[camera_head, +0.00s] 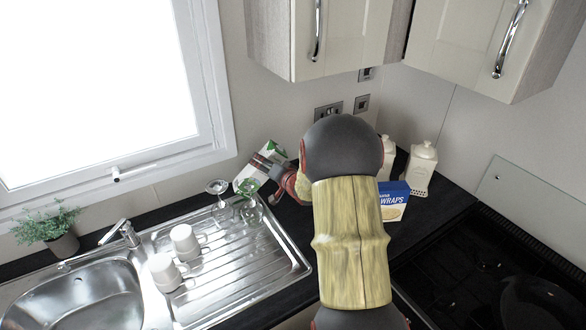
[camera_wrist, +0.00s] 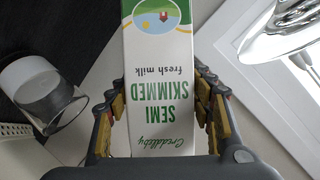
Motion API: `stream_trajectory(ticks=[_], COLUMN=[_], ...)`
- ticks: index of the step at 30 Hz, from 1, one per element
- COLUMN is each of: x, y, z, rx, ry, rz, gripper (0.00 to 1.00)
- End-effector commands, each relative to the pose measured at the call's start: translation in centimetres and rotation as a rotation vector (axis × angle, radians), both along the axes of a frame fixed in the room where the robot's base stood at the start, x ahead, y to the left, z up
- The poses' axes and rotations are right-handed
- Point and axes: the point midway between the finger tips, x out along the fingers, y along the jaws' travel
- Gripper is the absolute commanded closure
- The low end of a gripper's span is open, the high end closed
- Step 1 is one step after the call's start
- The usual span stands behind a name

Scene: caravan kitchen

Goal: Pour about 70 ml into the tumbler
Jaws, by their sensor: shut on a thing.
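A white and green milk carton (camera_head: 246,180) is tilted above the back of the worktop, beyond the drainer. In the wrist view the carton (camera_wrist: 158,75) fills the middle, its "semi skimmed" print upside down. My gripper (camera_head: 272,166) is shut on the carton; its fingers (camera_wrist: 160,100) press both sides in the wrist view. A short round vessel, pale above and grey below, which looks like the tumbler (camera_wrist: 40,90), shows left of the carton, apart from it. I cannot tell what it holds. I cannot make it out in the head view, where my arm hides part of the worktop.
Cupboards (camera_head: 340,35) hang above; a dark hob (camera_head: 490,275) is at right.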

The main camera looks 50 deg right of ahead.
Motion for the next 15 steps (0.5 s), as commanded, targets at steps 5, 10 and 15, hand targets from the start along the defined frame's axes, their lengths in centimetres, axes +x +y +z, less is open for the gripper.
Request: stream_trajectory(ticks=[5, 10, 15], x=[-0.2, -0.1, -0.1], y=[-0.3, -0.2, -0.2], z=[1.1, 1.0, 0.2], rx=[-0.146, -0.264, -0.337], ry=[0.084, 0.156, 0.200], rz=[0.000, -0.001, -0.001], gripper=[0.84, 0.84, 0.84])
